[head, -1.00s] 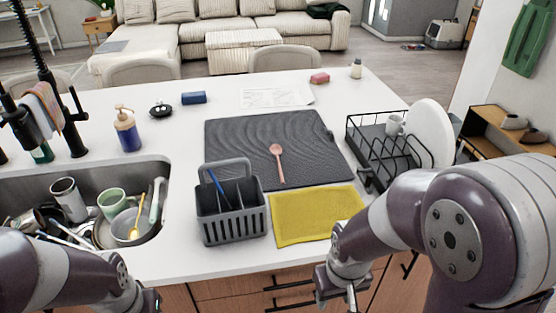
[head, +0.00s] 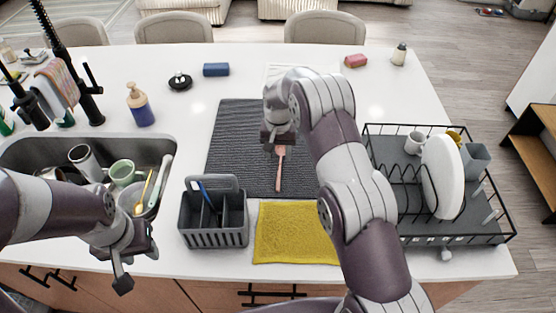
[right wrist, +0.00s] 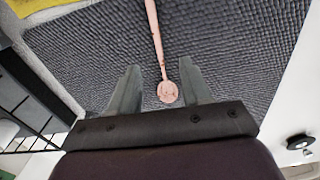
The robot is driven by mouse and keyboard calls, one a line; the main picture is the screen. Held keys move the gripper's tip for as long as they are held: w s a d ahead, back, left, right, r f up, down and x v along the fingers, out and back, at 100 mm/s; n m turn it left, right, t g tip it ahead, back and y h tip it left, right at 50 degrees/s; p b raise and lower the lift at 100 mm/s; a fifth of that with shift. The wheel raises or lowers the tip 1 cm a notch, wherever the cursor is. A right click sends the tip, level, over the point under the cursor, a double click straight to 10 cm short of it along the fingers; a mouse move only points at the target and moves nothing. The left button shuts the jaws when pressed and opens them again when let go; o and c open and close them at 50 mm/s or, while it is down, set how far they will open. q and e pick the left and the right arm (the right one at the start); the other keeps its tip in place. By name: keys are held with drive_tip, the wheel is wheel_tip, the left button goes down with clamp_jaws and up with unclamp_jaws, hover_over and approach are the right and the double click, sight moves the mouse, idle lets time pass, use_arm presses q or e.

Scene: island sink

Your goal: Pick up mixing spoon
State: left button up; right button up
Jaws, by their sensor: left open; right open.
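The pink mixing spoon (head: 280,170) lies on the dark grey drying mat (head: 235,140), its handle toward the counter's front. My right gripper (head: 279,146) is above the mat at the spoon's bowl end and hides the bowl in the head view. In the right wrist view the spoon (right wrist: 157,40) lies between the two spread fingers (right wrist: 157,85), bowl near the palm side. The fingers are open and hold nothing. My left gripper (head: 122,275) is in front of the counter below the sink, open and empty.
A grey caddy (head: 214,235) and a yellow cloth (head: 297,235) lie in front of the mat. A black dish rack (head: 480,222) with a white plate (head: 442,178) stands on the right. The sink (head: 50,150) on the left holds several dishes.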

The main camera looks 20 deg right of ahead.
sight(279, 170)
drive_tip(key=f, duration=0.1)
drive_tip(key=w+f, duration=0.1)
drive_tip(key=shift+d+f+p, duration=0.3)
drive_tip(key=shift+f+p, duration=0.05)
drive_tip(key=f+p, duration=0.1)
drive_tip(key=f, duration=0.1)
drive_tip(key=f+p, duration=0.1)
drive_tip(key=f, duration=0.1)
drive_tip(key=shift+s+d+f+p, duration=0.1)
drive_tip(key=shift+s+p, duration=0.1)
drive_tip(key=shift+p, duration=0.2)
drive_tip(key=shift+s+f, duration=0.15)
drive_tip(key=shift+f, duration=0.2)
drive_tip(key=shift+a+f, duration=0.1)
drive_tip(key=shift+a, duration=0.1)
drive_tip(key=shift+w+d+f, duration=0.15)
drive_tip(key=shift+w, duration=0.05)
drive_tip(key=c, duration=0.8)
clamp_jaws()
use_arm(q)
drive_tip(key=r, duration=0.4)
drive_tip(key=shift+w+d, duration=0.4)
use_arm(e)
drive_tip(key=shift+s, duration=0.1)
